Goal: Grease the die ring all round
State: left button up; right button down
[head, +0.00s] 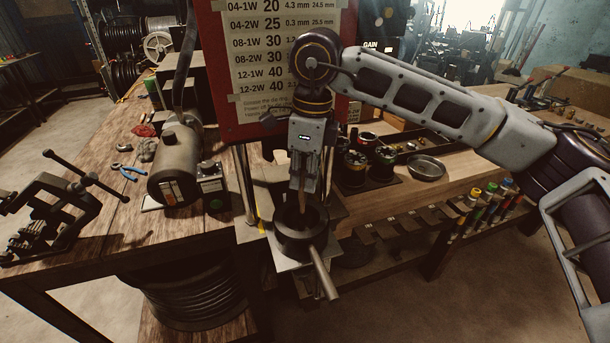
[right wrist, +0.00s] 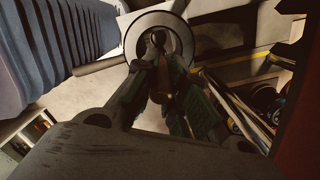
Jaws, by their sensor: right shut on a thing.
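The die ring (head: 291,243) is a dark, thick round ring on the crimper head, at the lower middle of the head view. In the right wrist view it shows as a pale rim (right wrist: 130,42) around a dark opening. My right gripper (head: 302,190) points straight down over the ring's opening. It is shut on a slim brown tool, likely a grease brush (head: 302,206), whose lower end reaches into the opening. Whether its tip touches the inner wall is hidden. Any grease cannot be made out. My left gripper is not in view.
A metal lever (head: 323,273) sticks out from the ring toward the front. A red chart board (head: 270,70) stands close behind. A grey motor cylinder (head: 176,168) is on the left, beside a clamp-like tool (head: 60,212). A round dish (head: 426,168) and small pots lie on the right bench.

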jog(key=shift+r, duration=0.1)
jog(key=shift+r+p, duration=1.9)
jog(key=shift+r, duration=1.75)
jog(key=shift+s+f, duration=0.1)
jog(key=shift+s, duration=0.05)
